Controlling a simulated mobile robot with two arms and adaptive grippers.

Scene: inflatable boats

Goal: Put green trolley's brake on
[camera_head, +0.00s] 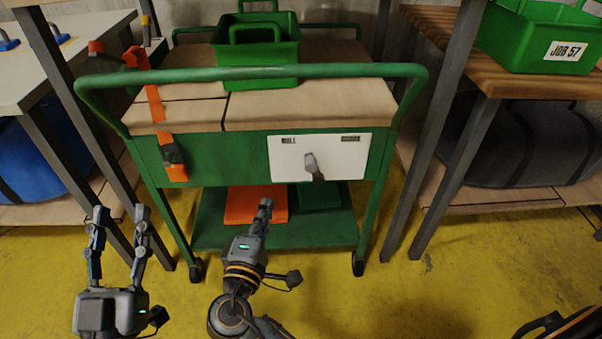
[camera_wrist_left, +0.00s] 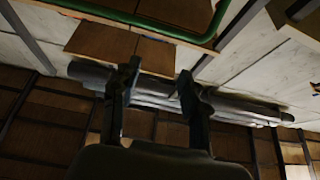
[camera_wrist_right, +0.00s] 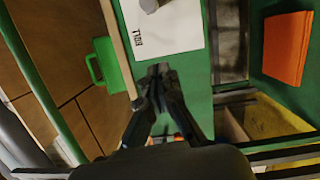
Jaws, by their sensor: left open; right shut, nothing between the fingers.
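The green trolley (camera_head: 230,165) stands in front of me, with a wooden top and a green push rail (camera_head: 250,73). Its front carries a white plate (camera_head: 345,158) with "ROLL" at its upper left and a blurred label at its upper right. A grey lever (camera_head: 313,167) sits mid-plate, its upper end leaning slightly left. In the right wrist view the lever (camera_wrist_right: 150,5) is cut by the top edge. My right gripper (camera_head: 265,204) is shut and empty, below and left of the lever, apart from it. My left gripper (camera_head: 120,215) is open and empty, left of the trolley.
A green tote (camera_head: 265,60) stands on the trolley top; an orange strap (camera_head: 155,105) hangs at its left. An orange item (camera_head: 255,205) lies on the lower shelf. Tables flank both sides; a green "JOB 57" crate (camera_head: 530,35) is on the right one. Yellow floor (camera_head: 420,290) in front is clear.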

